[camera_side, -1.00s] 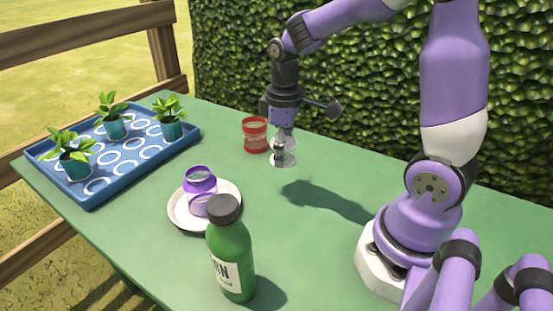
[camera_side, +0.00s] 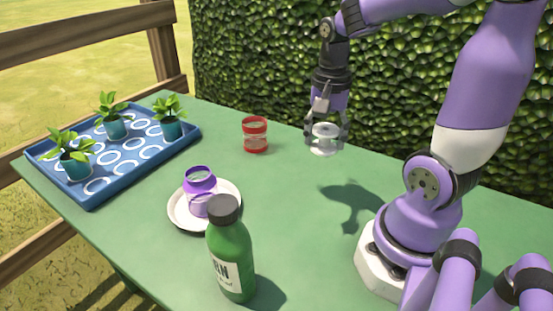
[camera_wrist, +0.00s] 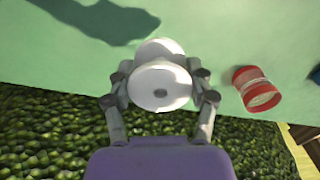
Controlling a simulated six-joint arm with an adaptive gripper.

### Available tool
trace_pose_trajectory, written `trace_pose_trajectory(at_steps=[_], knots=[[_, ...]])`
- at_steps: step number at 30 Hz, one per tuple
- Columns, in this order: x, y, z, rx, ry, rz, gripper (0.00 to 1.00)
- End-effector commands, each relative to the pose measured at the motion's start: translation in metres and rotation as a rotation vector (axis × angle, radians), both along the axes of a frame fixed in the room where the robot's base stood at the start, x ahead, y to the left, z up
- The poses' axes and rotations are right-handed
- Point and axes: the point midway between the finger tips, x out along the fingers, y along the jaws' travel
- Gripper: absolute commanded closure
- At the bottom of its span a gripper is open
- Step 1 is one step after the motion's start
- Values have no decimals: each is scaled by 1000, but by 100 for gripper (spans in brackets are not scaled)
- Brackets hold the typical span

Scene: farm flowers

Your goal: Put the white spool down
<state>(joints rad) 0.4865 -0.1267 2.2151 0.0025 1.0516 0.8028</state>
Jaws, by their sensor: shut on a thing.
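The white spool (camera_side: 324,139) is between the fingers of my gripper (camera_side: 325,136), which is shut on it. It hangs above the green table, with a shadow on the table below.
A red spool (camera_side: 255,135) stands left of my gripper. A purple spool (camera_side: 201,190) is on a white plate (camera_side: 178,212), behind a green bottle (camera_side: 232,255). A blue tray (camera_side: 90,195) holds potted plants at the left. The table (camera_side: 290,210) is clear around the shadow.

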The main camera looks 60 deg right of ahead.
Motion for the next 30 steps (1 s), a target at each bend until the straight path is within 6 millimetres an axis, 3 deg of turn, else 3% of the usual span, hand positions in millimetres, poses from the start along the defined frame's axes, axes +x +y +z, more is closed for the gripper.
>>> trace_pose_trajectory(at_steps=[9, 15, 19, 25, 30], knots=[[-30, -68, -45, 5, 4, -31, 72], [-42, -98, -64, 4, 2, -22, 72], [-44, -104, -71, 3, 2, -17, 72], [-44, -104, -102, 3, 3, -16, 72], [-44, -104, -108, 0, 0, -16, 72]])
